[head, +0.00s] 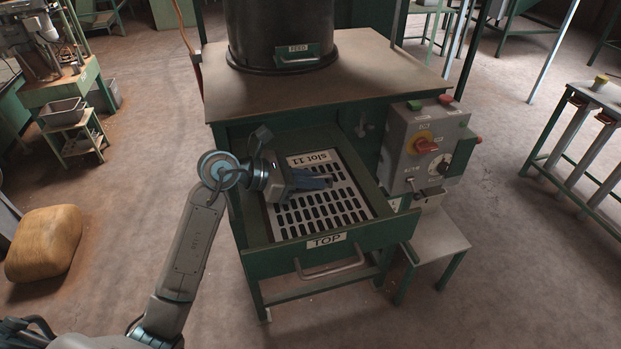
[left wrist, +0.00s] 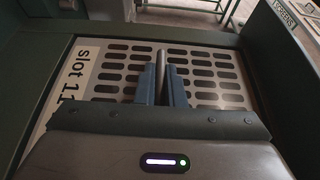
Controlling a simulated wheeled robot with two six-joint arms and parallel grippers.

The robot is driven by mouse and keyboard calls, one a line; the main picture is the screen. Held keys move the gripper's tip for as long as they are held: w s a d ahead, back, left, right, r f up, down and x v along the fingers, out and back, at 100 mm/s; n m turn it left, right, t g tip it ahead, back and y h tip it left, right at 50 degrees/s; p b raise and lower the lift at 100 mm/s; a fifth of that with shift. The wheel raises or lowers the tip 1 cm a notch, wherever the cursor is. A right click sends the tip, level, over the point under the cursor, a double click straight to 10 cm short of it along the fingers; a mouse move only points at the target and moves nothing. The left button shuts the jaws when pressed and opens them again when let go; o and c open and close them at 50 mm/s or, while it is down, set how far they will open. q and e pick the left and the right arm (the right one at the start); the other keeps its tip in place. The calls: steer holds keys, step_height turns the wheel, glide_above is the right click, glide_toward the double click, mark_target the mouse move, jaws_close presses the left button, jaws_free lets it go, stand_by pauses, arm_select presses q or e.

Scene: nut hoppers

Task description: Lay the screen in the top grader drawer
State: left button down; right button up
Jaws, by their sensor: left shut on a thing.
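The screen (head: 335,213) is a pale metal plate with rows of dark slots and a white "slot 11" label. It is inside the pulled-out green top drawer (head: 388,238), marked "TOP", and looks about level within its walls. I cannot tell whether it rests fully on the drawer floor. My left gripper (head: 328,181) is over the screen, shut on a thin upright metal part of it. In the left wrist view the fingers (left wrist: 164,82) close around that part, with the slotted screen (left wrist: 112,67) below. My right gripper is not in view.
A black feed hopper (head: 281,28) stands on the grader's table top (head: 385,72) behind the drawer. A grey control box (head: 425,150) with a red knob is close on the right. A small side table (head: 440,235) stands beside the drawer. A tan sack (head: 43,243) lies on the floor left.

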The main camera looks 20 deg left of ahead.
arm_select(q)
steer(key=c, duration=1.5)
jaws_free()
steer(key=shift+o, duration=0.2)
steer(key=shift+s+a, duration=0.1)
steer(key=shift+a, duration=0.05)
steer(key=b+v, duration=0.3)
steer(key=v, duration=0.4)
steer(key=shift+s+a+r, duration=0.1)
steer(key=shift+s+a, duration=0.1)
steer(key=shift+a, duration=0.05)
steer(key=shift+b+v, duration=0.75)
steer(key=shift+v, duration=0.65)
steer(key=shift+r, duration=0.1)
